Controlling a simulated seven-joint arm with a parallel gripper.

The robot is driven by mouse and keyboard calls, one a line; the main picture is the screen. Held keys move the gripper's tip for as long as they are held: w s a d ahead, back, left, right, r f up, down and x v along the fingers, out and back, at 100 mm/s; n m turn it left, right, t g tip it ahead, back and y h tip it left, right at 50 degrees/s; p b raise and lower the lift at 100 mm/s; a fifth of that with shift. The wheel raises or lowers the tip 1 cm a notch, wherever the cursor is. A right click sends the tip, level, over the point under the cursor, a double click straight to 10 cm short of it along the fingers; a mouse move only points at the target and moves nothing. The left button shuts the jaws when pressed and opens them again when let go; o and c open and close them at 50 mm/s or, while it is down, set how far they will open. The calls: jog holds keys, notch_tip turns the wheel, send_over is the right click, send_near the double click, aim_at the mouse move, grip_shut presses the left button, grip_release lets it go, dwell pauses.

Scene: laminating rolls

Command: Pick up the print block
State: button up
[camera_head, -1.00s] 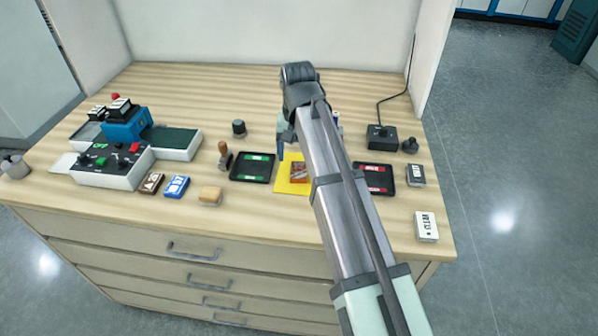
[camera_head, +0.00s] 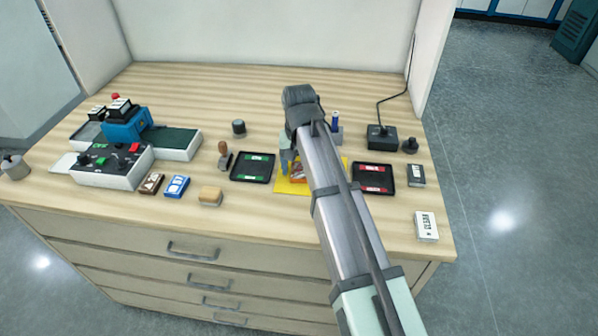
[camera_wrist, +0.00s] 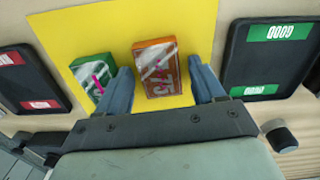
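An orange-red block (camera_wrist: 157,72) with a silvery printed face marked with digits lies on a yellow mat (camera_wrist: 200,18). A green block (camera_wrist: 95,73) with a similar face lies left of it in the wrist view, partly behind a finger. I cannot tell from the pictures which one is the print block. My gripper (camera_wrist: 160,66) is open, with its blue fingers on either side of the orange-red block and gaps to it. In the head view my arm covers much of the yellow mat (camera_head: 283,189); the orange-red block (camera_head: 297,172) barely shows and the green one is hidden.
A black tray with green labels (camera_head: 252,167) and one with red labels (camera_head: 373,178) flank the mat. A handled stamp (camera_head: 224,155), a wooden block (camera_head: 211,196) and a control machine (camera_head: 115,162) stand left. A black box (camera_head: 382,137) with a cable stands right.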

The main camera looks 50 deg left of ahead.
jog(key=c, duration=0.9)
jog(key=shift+r, duration=0.1)
